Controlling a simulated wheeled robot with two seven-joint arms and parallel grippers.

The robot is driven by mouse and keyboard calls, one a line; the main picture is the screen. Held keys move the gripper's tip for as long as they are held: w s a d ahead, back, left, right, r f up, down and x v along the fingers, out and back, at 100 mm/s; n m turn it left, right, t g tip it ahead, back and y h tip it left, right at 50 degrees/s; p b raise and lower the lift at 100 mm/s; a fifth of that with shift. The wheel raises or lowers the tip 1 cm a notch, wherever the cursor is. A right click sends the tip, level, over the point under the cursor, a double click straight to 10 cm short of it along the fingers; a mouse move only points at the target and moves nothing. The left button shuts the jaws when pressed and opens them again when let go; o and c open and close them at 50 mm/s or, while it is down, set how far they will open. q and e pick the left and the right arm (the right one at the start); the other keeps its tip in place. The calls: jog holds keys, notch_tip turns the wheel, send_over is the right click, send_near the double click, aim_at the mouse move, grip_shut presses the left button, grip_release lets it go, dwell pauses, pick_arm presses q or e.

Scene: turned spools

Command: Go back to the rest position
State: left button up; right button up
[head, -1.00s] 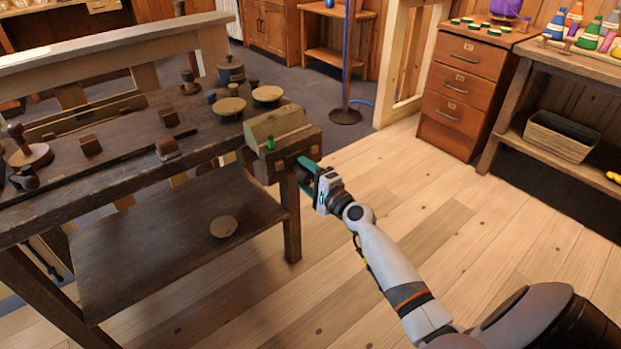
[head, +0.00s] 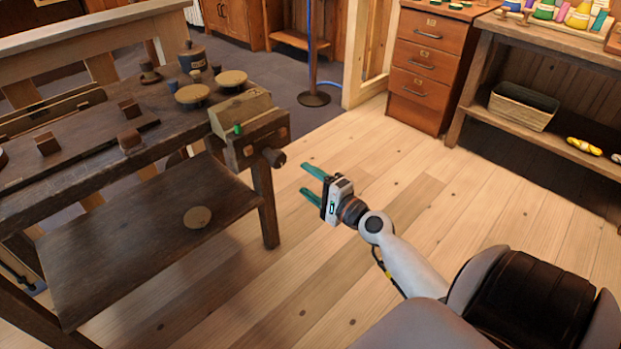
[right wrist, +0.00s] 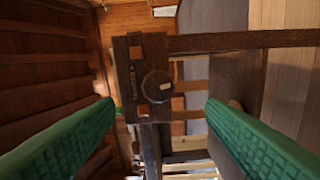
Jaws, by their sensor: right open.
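My right gripper (head: 313,184) is in the middle of the head view, over the bare floor just right of the workbench. Its two green fingers are apart with nothing between them. In the right wrist view the open green fingers (right wrist: 160,130) frame the bench's end vise (right wrist: 140,80) and its round screw knob (right wrist: 157,87), with a gap to them. In the head view the vise (head: 255,140) is at the bench's right end, apart from the gripper. My left gripper is not in view.
The dark workbench (head: 85,170) holds round wooden discs (head: 192,94), small blocks and a dark blue pot (head: 192,57). A disc (head: 197,217) lies on its lower shelf. A drawer cabinet (head: 430,65) and a shelf with a bin (head: 523,105) stand at the back right. The middle floor is clear.

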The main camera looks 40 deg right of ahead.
dwell(0.6)
